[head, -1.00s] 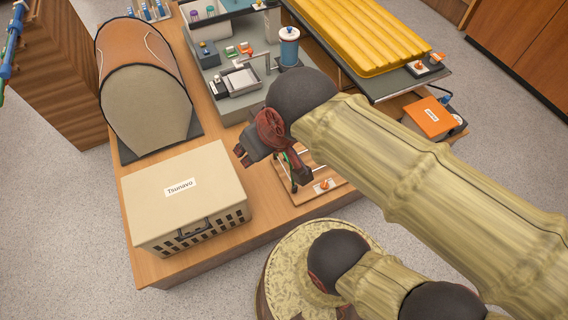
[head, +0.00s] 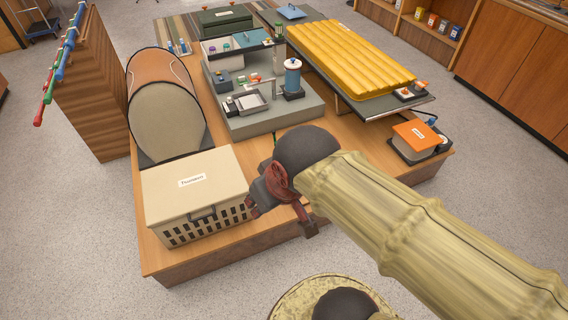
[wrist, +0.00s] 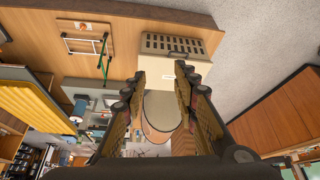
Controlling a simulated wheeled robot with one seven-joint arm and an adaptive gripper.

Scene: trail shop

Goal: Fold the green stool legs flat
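The green stool legs (wrist: 103,55) show in the wrist view as thin green bars standing off a small pale-framed wooden piece (wrist: 76,45) on the wooden platform, left of my fingers. An orange knob on a white base (wrist: 82,24) sits beside it. In the head view my arm and gripper hide most of this spot. My gripper (head: 281,215) is above the platform's near edge, right of the cream crate. In the wrist view its two fingers (wrist: 166,85) are wide apart with nothing between them. It does not touch the legs.
The cream crate (head: 195,187) with a dark handle stands close left of my gripper. Behind are a grey display stand (head: 250,122), a yellow air mat (head: 350,60) on a dark table and an orange-lidded box (head: 415,135). The floor at right is clear.

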